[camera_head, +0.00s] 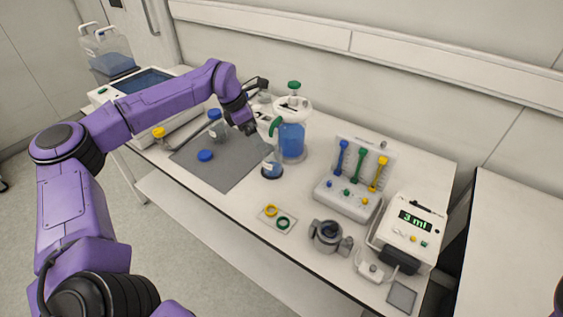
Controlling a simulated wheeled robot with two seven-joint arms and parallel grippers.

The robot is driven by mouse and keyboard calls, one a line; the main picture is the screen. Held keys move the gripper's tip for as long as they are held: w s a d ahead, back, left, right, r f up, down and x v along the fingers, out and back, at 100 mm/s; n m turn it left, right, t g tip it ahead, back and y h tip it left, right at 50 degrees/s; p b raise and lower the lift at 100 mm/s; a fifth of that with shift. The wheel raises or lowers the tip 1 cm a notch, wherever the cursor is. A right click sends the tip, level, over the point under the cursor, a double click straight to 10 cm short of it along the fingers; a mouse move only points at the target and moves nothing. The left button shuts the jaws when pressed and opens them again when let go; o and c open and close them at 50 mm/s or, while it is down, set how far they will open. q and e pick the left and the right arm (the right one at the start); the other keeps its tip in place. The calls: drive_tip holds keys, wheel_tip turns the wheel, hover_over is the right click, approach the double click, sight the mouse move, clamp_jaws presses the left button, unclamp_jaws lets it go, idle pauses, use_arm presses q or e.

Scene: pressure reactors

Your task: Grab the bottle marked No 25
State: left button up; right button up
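No marking "No 25" is readable on any container. A large bottle of blue liquid (291,138) with a white upper part and a green cap stands upright on the table. A clear flask (217,130) with a blue cap stands on the grey mat (235,155). My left gripper (262,116) is above the mat's right side, left of the large bottle. Its fingers are small and dark, so its opening is unclear. My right gripper is out of view.
A blue cap (205,155) lies on the mat. Yellow and green rings (276,218), a grey metal vessel (327,235), a rack with coloured tools (352,185) and a device reading "3 ml" (408,235) stand to the right. A jug (106,50) stands back left.

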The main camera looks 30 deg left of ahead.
sight(269, 155)
use_arm(q)
drive_tip(key=x, duration=0.4)
drive_tip(key=p+x, duration=0.1)
drive_tip(key=x, duration=0.3)
drive_tip(key=p+x, duration=0.1)
drive_tip(key=x, duration=0.2)
drive_tip(key=shift+w+a+f, duration=0.15)
drive_tip(key=shift+w+f, duration=0.15)
drive_tip(key=shift+f, duration=0.1)
drive_tip(key=c, duration=1.3)
drive_tip(key=shift+s+r, duration=0.1)
drive_tip(key=shift+r, duration=0.05)
